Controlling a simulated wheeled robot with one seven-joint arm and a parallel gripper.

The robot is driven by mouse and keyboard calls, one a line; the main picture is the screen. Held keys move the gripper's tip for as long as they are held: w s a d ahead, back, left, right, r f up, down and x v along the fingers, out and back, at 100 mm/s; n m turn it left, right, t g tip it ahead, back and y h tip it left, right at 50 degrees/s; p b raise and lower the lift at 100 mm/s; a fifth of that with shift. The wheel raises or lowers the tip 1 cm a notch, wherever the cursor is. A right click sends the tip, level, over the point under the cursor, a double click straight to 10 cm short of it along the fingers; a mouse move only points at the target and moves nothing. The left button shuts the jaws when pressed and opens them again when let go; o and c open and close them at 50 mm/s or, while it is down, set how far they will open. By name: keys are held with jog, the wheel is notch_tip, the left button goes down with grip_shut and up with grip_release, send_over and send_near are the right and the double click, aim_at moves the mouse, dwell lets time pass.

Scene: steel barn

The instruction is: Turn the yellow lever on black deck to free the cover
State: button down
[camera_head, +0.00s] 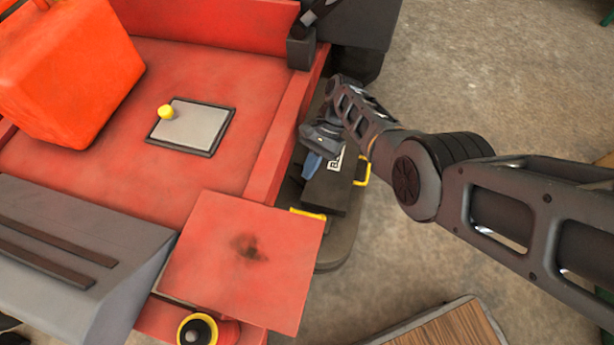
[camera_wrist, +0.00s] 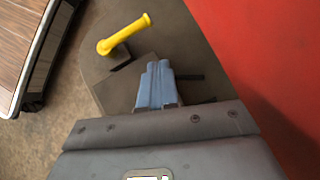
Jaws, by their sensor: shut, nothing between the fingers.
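The yellow lever (camera_wrist: 125,33) shows clearly in the wrist view, beyond and left of my fingertips, angled up to the right. It is above a dark deck (camera_wrist: 187,48) with a rounded end. A gap is visible in the picture between the lever and my gripper (camera_wrist: 158,66). My gripper is shut and empty, its blue fingers together. In the head view, my gripper (camera_head: 312,166) points down beside a black box with a white label (camera_head: 325,190). Yellow parts show at the box's right side (camera_head: 363,171) and near its lower end (camera_head: 308,214); I cannot tell which is the lever.
A red panel (camera_head: 240,265) overlaps the lower dark deck (camera_head: 336,256) in the head view. The red bed (camera_head: 185,75) holds a red-orange can (camera_head: 65,75) and a grey plate with a yellow knob (camera_head: 195,125). A wood-topped table (camera_head: 450,330) stands at the bottom. Concrete floor is open right.

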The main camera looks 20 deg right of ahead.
jog(key=v, duration=0.3)
jog(key=w+v, duration=0.1)
jog(key=v, duration=0.1)
jog(key=shift+a+r+p, duration=0.25)
jog(key=shift+p, duration=0.05)
